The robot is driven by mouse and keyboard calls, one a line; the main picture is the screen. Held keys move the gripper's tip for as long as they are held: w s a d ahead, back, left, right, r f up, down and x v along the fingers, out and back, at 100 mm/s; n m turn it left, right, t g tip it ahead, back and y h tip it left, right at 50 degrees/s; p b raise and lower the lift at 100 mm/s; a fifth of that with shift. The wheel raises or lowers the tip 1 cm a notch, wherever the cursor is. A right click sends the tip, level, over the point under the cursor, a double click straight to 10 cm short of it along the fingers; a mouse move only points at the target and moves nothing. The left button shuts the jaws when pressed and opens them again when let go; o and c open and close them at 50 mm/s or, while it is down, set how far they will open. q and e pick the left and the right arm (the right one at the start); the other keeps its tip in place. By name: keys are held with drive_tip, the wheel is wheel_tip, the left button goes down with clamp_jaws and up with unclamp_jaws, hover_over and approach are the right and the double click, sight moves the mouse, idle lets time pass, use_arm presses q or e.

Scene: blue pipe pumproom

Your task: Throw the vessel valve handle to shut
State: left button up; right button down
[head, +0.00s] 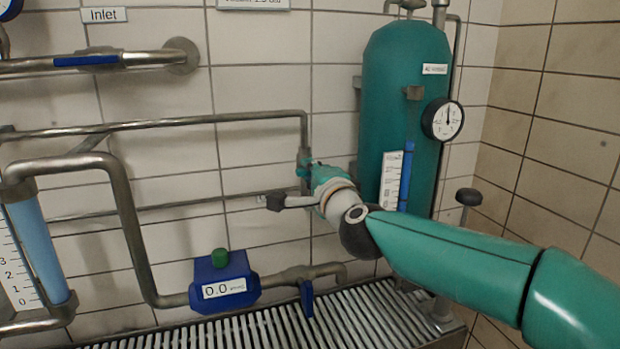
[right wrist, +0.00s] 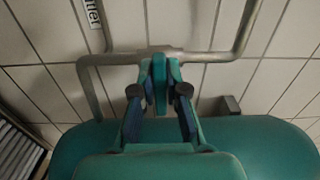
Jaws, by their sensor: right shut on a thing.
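The vessel valve handle (right wrist: 160,84) is a flat teal lever in the right wrist view. It stands out from a grey pipe (right wrist: 125,57) and appears to lie across it there. My right gripper (right wrist: 160,78) is shut on it, with one fingertip on each side. In the head view my right gripper (head: 312,174) reaches in front of the green vessel (head: 405,70) to the pipe at its left. The gripper and wrist hide most of the handle in that view. My left gripper is in neither view.
A round gauge (head: 442,119) and a scale with a blue strip (head: 408,176) sit on the vessel. A blue meter reading 0.0 (head: 223,280) and a blue lever (head: 307,299) are below. A slatted grate (head: 270,329) runs along the bottom. Pipes line the tiled wall.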

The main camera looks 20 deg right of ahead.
drive_tip(key=shift+d+f+m, duration=0.1)
drive_tip(key=shift+f+m, duration=0.1)
drive_tip(key=shift+m, duration=0.1)
drive_tip(key=c, duration=1.2)
unclamp_jaws()
drive_tip(key=shift+s+r, duration=0.1)
drive_tip(key=shift+s, duration=0.2)
drive_tip(key=s, duration=1.1)
drive_tip(key=shift+s+d, duration=0.2)
